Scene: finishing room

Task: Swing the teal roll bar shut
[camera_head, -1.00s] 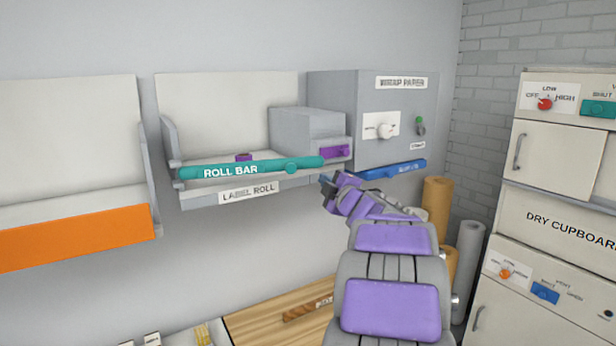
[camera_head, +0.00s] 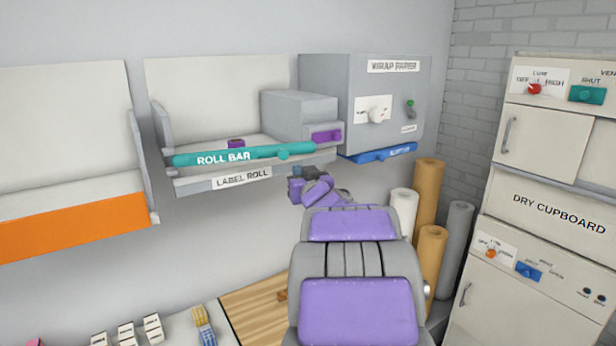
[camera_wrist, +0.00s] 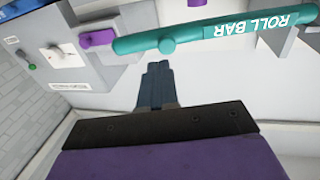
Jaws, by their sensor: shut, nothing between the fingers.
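The teal roll bar (camera_head: 240,155) with white ROLL BAR lettering lies across the front of the label roll holder (camera_head: 180,183), with a round teal knob near its right end. In the wrist view the bar (camera_wrist: 195,37) appears upside down, with its knob just beyond my fingertips. A small gap shows between the fingertips and the bar.
A grey wrap paper box (camera_head: 345,110) with a blue bar (camera_head: 378,153) below stands right of the holder. A purple piece (camera_head: 327,136) sits behind the bar's right end. An orange-fronted shelf (camera_head: 75,232) is at left. Paper rolls (camera_head: 427,200) stand at right.

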